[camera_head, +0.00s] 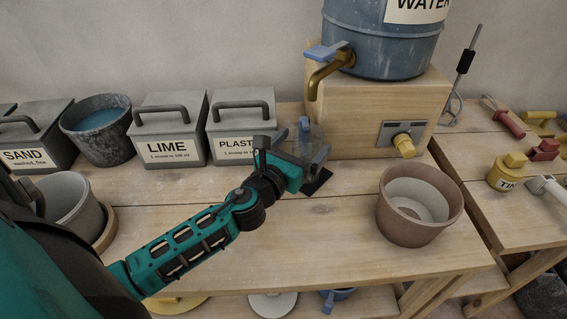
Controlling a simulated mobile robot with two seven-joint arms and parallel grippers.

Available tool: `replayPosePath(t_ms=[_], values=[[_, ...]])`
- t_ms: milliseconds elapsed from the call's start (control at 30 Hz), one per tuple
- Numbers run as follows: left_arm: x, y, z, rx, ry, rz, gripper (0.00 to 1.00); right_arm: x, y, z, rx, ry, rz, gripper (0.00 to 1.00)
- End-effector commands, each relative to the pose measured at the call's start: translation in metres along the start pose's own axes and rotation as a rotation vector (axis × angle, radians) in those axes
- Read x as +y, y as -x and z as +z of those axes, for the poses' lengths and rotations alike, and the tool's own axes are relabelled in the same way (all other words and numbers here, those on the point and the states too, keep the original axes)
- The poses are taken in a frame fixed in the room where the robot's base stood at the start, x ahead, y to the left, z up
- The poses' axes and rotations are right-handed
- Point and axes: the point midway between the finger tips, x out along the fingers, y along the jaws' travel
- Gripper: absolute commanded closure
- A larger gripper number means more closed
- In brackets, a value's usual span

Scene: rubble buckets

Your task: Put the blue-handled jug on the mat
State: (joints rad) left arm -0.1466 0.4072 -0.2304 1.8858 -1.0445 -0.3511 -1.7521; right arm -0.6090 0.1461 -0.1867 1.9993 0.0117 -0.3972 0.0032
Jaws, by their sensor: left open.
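The blue-handled jug (315,133) looks clear, with a blue handle on its left side. It stands on the bench below the brass tap, partly hidden behind my left gripper. I cannot tell whether the jug's base touches the mat. My left gripper (292,152) is open, right in front of the jug, with its fingers near the handle. I cannot tell whether they touch it. My right gripper is out of view.
The blue water barrel (385,45) with a brass tap (328,72) stands on a wooden box (350,115) behind. A clay pot (420,205) is at right. Lidded bins (170,130) and a grey bucket (97,130) line the back left. The front middle bench is clear.

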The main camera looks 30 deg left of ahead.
Motion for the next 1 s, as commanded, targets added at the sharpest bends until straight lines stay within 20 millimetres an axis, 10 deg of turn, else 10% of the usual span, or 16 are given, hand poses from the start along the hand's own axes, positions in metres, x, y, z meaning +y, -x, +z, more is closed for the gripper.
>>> replayPosePath(t_ms=[433, 1000], values=[[0.000, 0.075, -0.002, 0.001, 0.001, 0.001, 0.00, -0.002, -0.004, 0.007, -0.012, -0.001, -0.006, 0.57], [0.000, 0.088, 0.000, -0.001, 0.001, 0.000, 0.00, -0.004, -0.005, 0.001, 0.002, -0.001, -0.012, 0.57]])
